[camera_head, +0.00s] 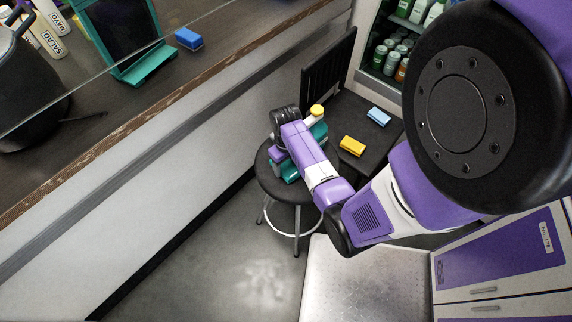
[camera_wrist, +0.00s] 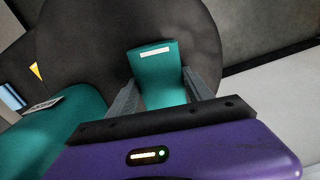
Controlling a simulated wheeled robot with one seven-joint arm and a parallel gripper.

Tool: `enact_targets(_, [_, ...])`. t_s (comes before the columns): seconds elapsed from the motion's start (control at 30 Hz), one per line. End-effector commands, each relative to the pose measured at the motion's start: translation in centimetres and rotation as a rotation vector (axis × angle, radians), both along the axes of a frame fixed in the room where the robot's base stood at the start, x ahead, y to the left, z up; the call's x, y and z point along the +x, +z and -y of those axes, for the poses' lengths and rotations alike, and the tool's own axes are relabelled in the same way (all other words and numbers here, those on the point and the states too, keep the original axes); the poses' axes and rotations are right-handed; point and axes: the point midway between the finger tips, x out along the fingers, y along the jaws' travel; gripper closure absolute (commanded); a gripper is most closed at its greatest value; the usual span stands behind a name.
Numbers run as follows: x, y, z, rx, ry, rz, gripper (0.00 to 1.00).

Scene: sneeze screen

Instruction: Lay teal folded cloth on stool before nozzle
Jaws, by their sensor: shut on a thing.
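The teal folded cloth (camera_wrist: 158,85), with a white label strip, is between the two fingers of my gripper (camera_wrist: 160,80) in the wrist view. My gripper (camera_head: 279,158) is shut on it and points down over the round black stool (camera_head: 268,184). The cloth (camera_head: 288,172) shows partly below my gripper in the head view; I cannot tell whether it touches the seat. A teal bottle (camera_head: 319,130) with a yellow-tipped top, possibly the nozzle (camera_head: 317,110), is beside my wrist, partly hidden by my arm. A rounded teal body with a label (camera_wrist: 65,122) fills the wrist view's left side.
A yellow folded cloth (camera_head: 352,146) and a light blue one (camera_head: 379,117) lie on a dark surface behind the stool. The counter (camera_head: 120,125) with its glass screen runs along the left. A drinks cooler (camera_head: 388,50) stands behind. Open floor (camera_head: 230,260) lies in front.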

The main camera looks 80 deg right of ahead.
Motion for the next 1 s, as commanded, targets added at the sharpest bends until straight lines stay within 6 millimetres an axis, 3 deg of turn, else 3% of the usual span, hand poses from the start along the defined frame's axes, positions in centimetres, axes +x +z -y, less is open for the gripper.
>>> enact_targets(0.17, [0.0, -0.4, 0.0, 0.0, 0.0, 0.0, 0.8])
enact_targets(0.2, [0.0, -0.3, 0.0, 0.0, 0.0, 0.0, 0.33])
enact_targets(0.3, [0.0, -0.3, 0.0, 0.0, 0.0, 0.0, 0.19])
enact_targets(0.7, [0.0, 0.5, 0.0, 0.0, 0.0, 0.0, 0.19])
enact_targets(1.0, [0.1, 5.9, 0.1, -0.003, 0.001, 0.002, 0.19])
